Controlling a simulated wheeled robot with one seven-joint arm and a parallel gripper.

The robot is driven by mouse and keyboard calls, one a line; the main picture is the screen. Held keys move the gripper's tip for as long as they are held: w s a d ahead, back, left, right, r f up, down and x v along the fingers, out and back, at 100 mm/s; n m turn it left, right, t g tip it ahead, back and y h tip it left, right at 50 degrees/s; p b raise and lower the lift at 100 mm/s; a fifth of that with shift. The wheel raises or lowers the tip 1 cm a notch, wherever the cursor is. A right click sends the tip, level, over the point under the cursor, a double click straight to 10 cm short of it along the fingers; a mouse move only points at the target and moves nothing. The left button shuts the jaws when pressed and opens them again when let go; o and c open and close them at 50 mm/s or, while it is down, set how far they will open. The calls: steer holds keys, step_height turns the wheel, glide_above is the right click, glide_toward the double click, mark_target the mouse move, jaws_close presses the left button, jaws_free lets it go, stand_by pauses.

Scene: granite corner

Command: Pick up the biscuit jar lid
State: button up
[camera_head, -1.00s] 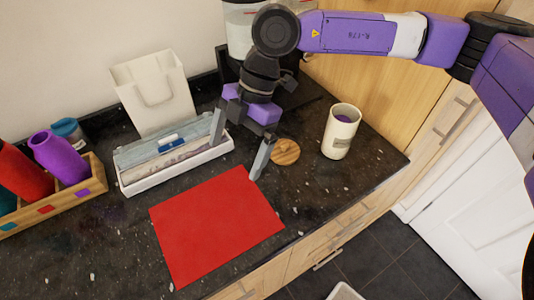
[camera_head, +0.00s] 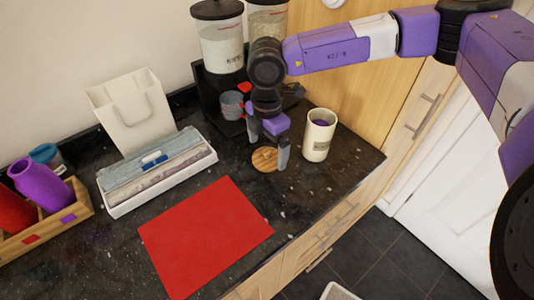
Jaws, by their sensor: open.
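The biscuit jar lid (camera_head: 263,160) is a round wooden disc with a small knob, lying flat on the dark granite worktop. The biscuit jar (camera_head: 319,135) is a cream cylinder with a label, standing open to the right of the lid. My gripper (camera_head: 269,152) points down over the lid with its jaws open and nothing between them that I can see held. One finger shows at the lid's right side, the other above its far left edge. Whether the fingers touch the lid I cannot tell.
A red mat (camera_head: 205,235) lies in front. A white tray (camera_head: 160,184) with folded cloths, a white paper bag (camera_head: 131,112) and a wooden bottle crate (camera_head: 45,222) stand left. Tall canisters (camera_head: 220,40) and a grey cup (camera_head: 231,105) stand behind. The worktop's edge runs along the right.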

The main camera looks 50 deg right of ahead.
steer(key=shift+f, duration=0.8)
steer(key=shift+c, duration=0.4)
steer(key=c, duration=1.3)
steer(key=shift+r, duration=0.1)
